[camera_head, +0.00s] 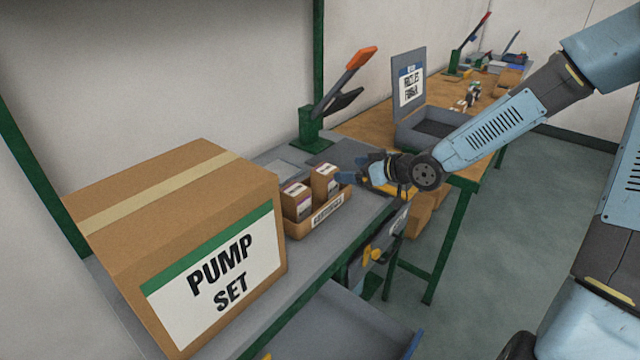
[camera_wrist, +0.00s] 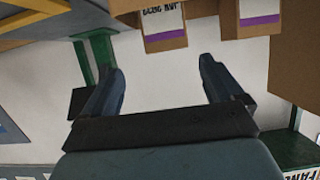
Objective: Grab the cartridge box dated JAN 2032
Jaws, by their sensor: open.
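Two small brown cartridge boxes, a left one (camera_head: 297,203) and a right one (camera_head: 325,182), stand in a low tray (camera_head: 322,222) with a printed front label. In the wrist view two boxes hang upside down at the top, one with a label (camera_wrist: 160,14) above the gap between the fingers and one at the right (camera_wrist: 248,22). The first label's print is inverted and partly cut off; it may read JAN 2032. The date on the other is not visible. My gripper (camera_head: 350,176) is open and empty, just right of the tray; its fingers (camera_wrist: 158,75) are apart.
A large PUMP SET carton (camera_head: 185,245) stands left of the tray. A green post with an orange-handled lever (camera_head: 335,95) is behind it. An open grey case (camera_head: 430,125) sits on the wooden bench to the right. An open drawer (camera_head: 340,325) juts out below the tray.

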